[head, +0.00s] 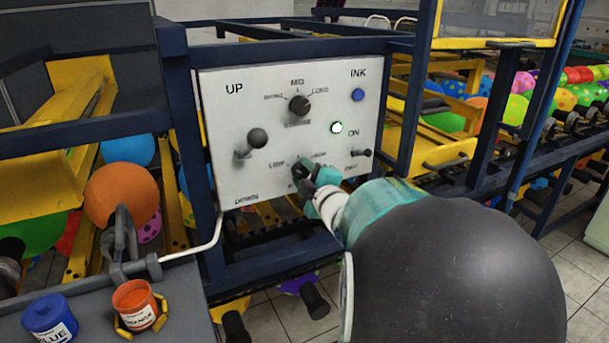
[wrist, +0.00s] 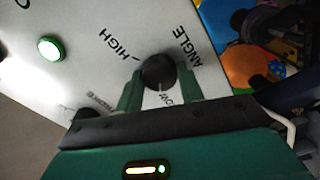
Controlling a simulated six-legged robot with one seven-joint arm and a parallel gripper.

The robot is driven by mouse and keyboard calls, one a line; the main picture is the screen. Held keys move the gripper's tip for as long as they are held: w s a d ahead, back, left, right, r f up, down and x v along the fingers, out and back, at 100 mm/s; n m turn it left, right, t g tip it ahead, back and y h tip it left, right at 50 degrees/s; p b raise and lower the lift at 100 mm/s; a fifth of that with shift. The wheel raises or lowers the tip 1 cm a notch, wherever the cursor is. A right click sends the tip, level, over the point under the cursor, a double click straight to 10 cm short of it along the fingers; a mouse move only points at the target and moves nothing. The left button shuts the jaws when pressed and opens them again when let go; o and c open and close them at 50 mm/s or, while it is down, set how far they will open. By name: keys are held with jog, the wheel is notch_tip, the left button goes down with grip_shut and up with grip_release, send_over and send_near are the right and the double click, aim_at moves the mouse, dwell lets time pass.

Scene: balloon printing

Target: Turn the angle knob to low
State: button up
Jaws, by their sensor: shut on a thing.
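The angle knob (wrist: 157,71) is a round black knob on the white control panel. My gripper (wrist: 159,80) has one green finger on each side of it and is shut on it. In the head view my gripper (head: 313,182) is at the lower middle of the panel and covers much of the knob (head: 301,171). HIGH and ANGLE lettering are readable around the knob in the wrist view. LOW is partly hidden by the gripper. A short pale line shows at the knob's lower side, towards the LOW lettering.
The panel (head: 222,110) also holds a MID-marked knob (head: 299,105), a ball-topped lever (head: 257,138), a blue INK button (head: 358,95), a lit green button (head: 336,127) and a small ON switch (head: 361,152). Blue (head: 49,318) and orange (head: 135,302) ink pots stand lower left.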

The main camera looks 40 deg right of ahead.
jog(key=shift+n, duration=0.5)
jog(key=o, duration=1)
jog(key=shift+w+d, duration=0.1)
jog(key=shift+s, duration=0.25)
